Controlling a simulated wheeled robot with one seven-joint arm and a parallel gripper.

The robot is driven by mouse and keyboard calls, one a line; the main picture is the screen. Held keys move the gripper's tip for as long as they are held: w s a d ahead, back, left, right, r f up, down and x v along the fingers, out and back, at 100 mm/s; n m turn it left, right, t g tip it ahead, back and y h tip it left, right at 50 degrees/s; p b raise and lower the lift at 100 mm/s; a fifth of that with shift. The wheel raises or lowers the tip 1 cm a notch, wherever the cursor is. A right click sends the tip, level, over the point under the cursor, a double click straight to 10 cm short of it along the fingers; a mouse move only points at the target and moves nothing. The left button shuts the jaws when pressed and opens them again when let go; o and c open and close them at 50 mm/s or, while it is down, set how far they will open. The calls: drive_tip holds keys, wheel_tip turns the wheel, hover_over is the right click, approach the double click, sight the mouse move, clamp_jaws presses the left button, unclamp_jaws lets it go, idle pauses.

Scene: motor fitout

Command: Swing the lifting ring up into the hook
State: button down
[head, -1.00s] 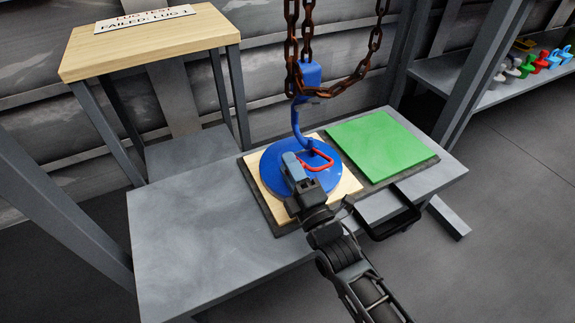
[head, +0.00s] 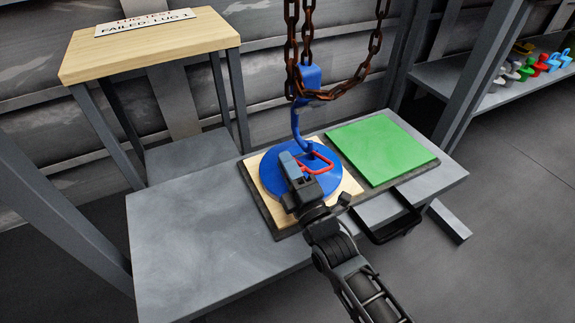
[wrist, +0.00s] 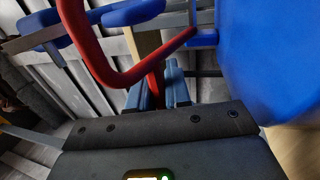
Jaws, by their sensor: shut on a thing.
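The red lifting ring (head: 322,163) stands tilted over the round blue part (head: 262,178), close to the hook's lower end. My gripper (head: 291,164) is shut on the ring. In the wrist view a red bar of the ring (wrist: 95,55) passes down between the blue-grey fingers (wrist: 158,92). The blue hook (head: 298,122) hangs from rusty chains, its lower end bent beside the ring. Whether the ring is seated in the hook I cannot tell. The blue part also fills the right of the wrist view (wrist: 275,55).
The blue part rests on a pale wooden board (head: 351,187) beside a green square (head: 382,148) on the grey bench (head: 190,225). Rusty chains (head: 345,90) hang above. A wooden table (head: 150,48) with a sign stands back left. A shelf with coloured parts (head: 530,68) is at right.

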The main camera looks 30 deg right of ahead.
drive_tip(key=shift+r+p, duration=0.15)
drive_tip(key=shift+p, duration=0.3)
drive_tip(key=shift+w+r+g+p, duration=0.1)
drive_tip(key=shift+r+g+p, duration=0.25)
drive_tip(key=shift+p, duration=0.55)
drive_tip(key=p, duration=0.2)
drive_tip(key=r+g+p, duration=0.1)
drive_tip(key=p, duration=0.1)
drive_tip(key=shift+w+g+p, duration=0.25)
drive_tip(key=shift+p, duration=0.05)
drive_tip(key=g+p, duration=0.1)
drive_tip(key=p, duration=0.3)
drive_tip(key=w+r+g+p, duration=0.1)
drive_tip(key=g+p, duration=0.1)
drive_tip(key=p, duration=0.2)
drive_tip(key=shift+w, duration=0.2)
drive_tip(key=g+p, duration=0.1)
drive_tip(key=p, duration=0.2)
drive_tip(key=w+g+p, duration=0.1)
drive_tip(key=g+p, duration=0.1)
drive_tip(key=p, duration=0.1)
drive_tip(key=shift+w+r, duration=0.1)
drive_tip(key=shift+w+g+p, duration=0.35)
drive_tip(key=shift+g+p, duration=0.35)
drive_tip(key=shift+p, duration=0.4)
drive_tip(key=shift+w+f+g+p, duration=0.2)
drive_tip(key=shift+f+g+p, duration=0.05)
drive_tip(key=shift+g+p, duration=0.3)
drive_tip(key=shift+f, duration=0.1)
